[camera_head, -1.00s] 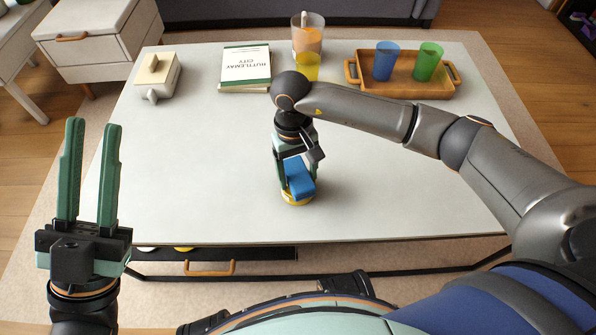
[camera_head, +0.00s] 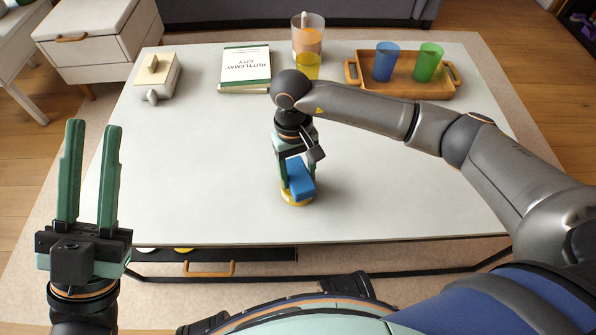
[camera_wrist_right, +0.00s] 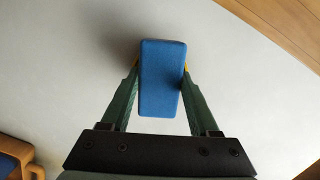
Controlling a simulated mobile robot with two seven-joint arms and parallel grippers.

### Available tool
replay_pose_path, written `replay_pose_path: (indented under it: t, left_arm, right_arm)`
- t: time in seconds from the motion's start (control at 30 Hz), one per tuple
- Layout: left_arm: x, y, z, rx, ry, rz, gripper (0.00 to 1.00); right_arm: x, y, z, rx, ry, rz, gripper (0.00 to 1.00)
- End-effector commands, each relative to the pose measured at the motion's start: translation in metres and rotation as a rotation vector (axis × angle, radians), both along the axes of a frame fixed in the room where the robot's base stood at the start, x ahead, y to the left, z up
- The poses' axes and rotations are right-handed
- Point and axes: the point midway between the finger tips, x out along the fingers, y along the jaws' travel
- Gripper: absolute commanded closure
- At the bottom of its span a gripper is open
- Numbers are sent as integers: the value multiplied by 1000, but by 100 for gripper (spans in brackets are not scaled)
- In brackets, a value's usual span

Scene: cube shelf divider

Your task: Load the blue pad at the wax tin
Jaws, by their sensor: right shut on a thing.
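The blue pad (camera_head: 301,180) is held between the fingers of my right gripper (camera_head: 296,182), above the table's front middle. The pad also shows in the right wrist view (camera_wrist_right: 162,78), with a green finger at each side. Under the pad is the yellow wax tin (camera_head: 297,202) on the table; the pad hides most of its top. The pad appears to be at the tin's top, but I cannot tell whether they press together. Slivers of yellow show beside the pad in the right wrist view. My left gripper (camera_head: 90,175) is open and empty, left of the table's front.
The pale table (camera_head: 200,170) is clear around the tin. Along its back are a cream box-like object (camera_head: 158,78), a book (camera_head: 245,67), a glass with a peach-coloured filling (camera_head: 307,38), a yellow cup (camera_head: 306,67) and a wooden tray (camera_head: 410,88) with a blue cup (camera_head: 385,62) and a green cup (camera_head: 430,64).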

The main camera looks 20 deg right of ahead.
Motion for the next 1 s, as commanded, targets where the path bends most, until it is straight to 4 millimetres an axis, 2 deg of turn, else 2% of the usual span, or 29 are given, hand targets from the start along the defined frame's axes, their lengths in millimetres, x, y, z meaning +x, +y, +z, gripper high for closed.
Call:
replay_pose_path:
  t: [0.03, 0.2, 0.33, 0.37, 1.0]
  left_arm:
    - [0, 0, 0, 0, 0, 0, 73]
    - [0, 0, 0, 0, 0, 0, 73]
    - [0, 0, 0, 0, 0, 0, 73]
    - [0, 0, 0, 0, -1, 0, 73]
    - [0, 0, -4, 0, -1, -1, 73]
  right_arm:
    - [0, 0, 0, 0, 0, 0, 77]
    - [0, 0, 0, 0, 0, 0, 94]
    - [0, 0, 0, 0, 0, 0, 95]
    - [0, 0, 0, 0, 0, 0, 100]
    - [0, 0, -2, 0, 0, 0, 100]
